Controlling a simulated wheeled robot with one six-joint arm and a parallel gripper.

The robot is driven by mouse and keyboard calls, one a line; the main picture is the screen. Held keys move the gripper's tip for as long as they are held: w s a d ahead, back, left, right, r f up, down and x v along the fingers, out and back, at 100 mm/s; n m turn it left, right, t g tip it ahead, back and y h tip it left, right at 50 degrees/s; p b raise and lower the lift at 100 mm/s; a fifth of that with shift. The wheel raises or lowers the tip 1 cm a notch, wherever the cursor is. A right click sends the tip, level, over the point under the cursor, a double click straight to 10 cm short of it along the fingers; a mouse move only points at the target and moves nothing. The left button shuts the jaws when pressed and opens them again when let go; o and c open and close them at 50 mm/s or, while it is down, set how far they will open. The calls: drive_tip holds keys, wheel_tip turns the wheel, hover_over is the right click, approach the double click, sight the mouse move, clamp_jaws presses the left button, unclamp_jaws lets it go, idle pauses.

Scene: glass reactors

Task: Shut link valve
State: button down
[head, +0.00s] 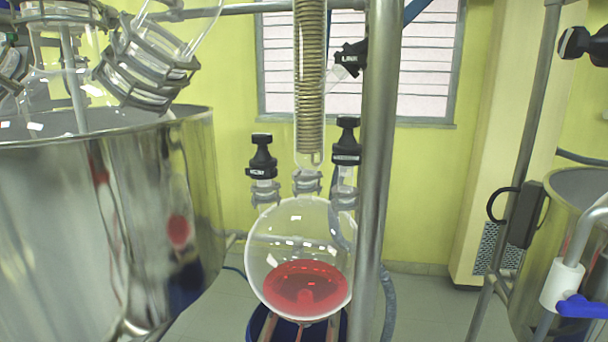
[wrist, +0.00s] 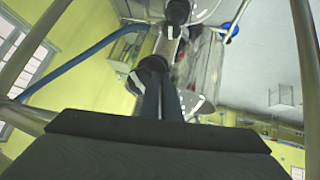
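The link valve (head: 350,58) has a black knob lettered LINK. In the head view it sits at the upper middle, just right of the coiled glass condenser and partly against the steel post. It points up and right on a tilted glass side arm. In the wrist view my gripper (wrist: 164,90) shows as a dark body at the bottom with narrow dark fingers reaching up the middle. A black knob-like part (wrist: 153,64) shows at the fingertips; which valve it belongs to, and whether it is held, I cannot tell.
A steel post (head: 378,160) stands right beside the link valve. Two other black-knobbed valves, left (head: 262,158) and right (head: 347,140), sit above a round flask (head: 300,215) with red liquid. A steel vessel (head: 110,220) fills the left. A blue tube (wrist: 85,55) crosses the wrist view.

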drive_tip(key=shift+w+a+f, duration=0.15)
drive_tip(key=shift+f, duration=0.2)
idle(0.3)
drive_tip(key=shift+a+r, duration=0.15)
drive_tip(key=shift+r, duration=0.15)
drive_tip(key=shift+w+a+r+p, duration=0.15)
drive_tip(key=shift+a+r+p, duration=0.2)
drive_tip(key=shift+a+r, duration=0.2)
drive_tip(key=shift+w+a+r+p, duration=0.15)
drive_tip(key=shift+a+r+p, duration=0.15)
drive_tip(key=shift+a+r, duration=0.25)
idle(0.5)
drive_tip(key=shift+s, duration=0.25)
drive_tip(key=shift+w+r+p+v, duration=0.1)
drive_tip(key=shift+w+p+v, duration=0.1)
drive_tip(key=shift+p+v, duration=0.6)
drive_tip(key=shift+w+r+p+v, duration=0.15)
drive_tip(key=shift+p+v, duration=0.35)
drive_tip(key=shift+v, duration=0.6)
drive_tip(key=shift+w+f+p+v, duration=0.1)
drive_tip(key=shift+w+p+v, duration=0.15)
drive_tip(key=shift+p+v, duration=0.55)
